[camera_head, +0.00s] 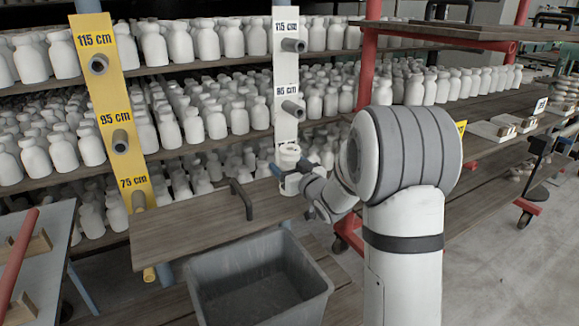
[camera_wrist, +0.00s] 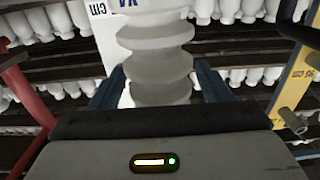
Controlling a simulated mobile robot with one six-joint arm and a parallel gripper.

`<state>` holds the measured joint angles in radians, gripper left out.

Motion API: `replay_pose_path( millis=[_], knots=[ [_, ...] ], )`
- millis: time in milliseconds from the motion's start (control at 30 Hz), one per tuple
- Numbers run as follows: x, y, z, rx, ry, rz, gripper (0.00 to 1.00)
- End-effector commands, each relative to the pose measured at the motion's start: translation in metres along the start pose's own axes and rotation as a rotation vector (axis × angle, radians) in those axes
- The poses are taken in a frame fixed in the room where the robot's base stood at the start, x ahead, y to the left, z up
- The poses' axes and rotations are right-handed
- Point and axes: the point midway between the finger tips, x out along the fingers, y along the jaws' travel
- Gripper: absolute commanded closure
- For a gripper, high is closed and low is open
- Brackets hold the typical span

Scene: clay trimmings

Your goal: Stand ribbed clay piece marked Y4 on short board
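The ribbed clay piece, pale grey with rounded rings, stands between my gripper's fingers in the wrist view (camera_wrist: 158,65). A dark blue mark at its top edge is cut off and looks upside down, so I cannot read it fully. In the head view the piece (camera_head: 289,154) is small and upright, in front of the white post. My gripper (camera_head: 288,181) is closed around it, with a finger on each side in the wrist view (camera_wrist: 158,88). A short wooden board (camera_head: 185,225) lies below and to the left. I cannot tell whether the piece touches it.
A yellow post (camera_head: 107,85) and a white post (camera_head: 286,75) carry height labels and pegs. A dark bent handle (camera_head: 241,199) rises from the board. A grey bin (camera_head: 262,285) stands in front. Shelves of white bottles fill the back. A red-framed bench (camera_head: 480,190) is at right.

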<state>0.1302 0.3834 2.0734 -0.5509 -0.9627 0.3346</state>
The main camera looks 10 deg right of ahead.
Motion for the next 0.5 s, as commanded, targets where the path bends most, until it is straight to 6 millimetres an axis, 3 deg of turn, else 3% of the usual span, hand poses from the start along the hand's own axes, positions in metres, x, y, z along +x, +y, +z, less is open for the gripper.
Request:
replay_pose_path(
  millis=[367, 500],
  knots=[
    [-0.001, 0.0, -0.004, 0.0, 0.0, -0.001, 0.24],
    [-0.022, 0.0, -0.003, 0.0, -0.001, 0.0, 0.24]
  ],
)
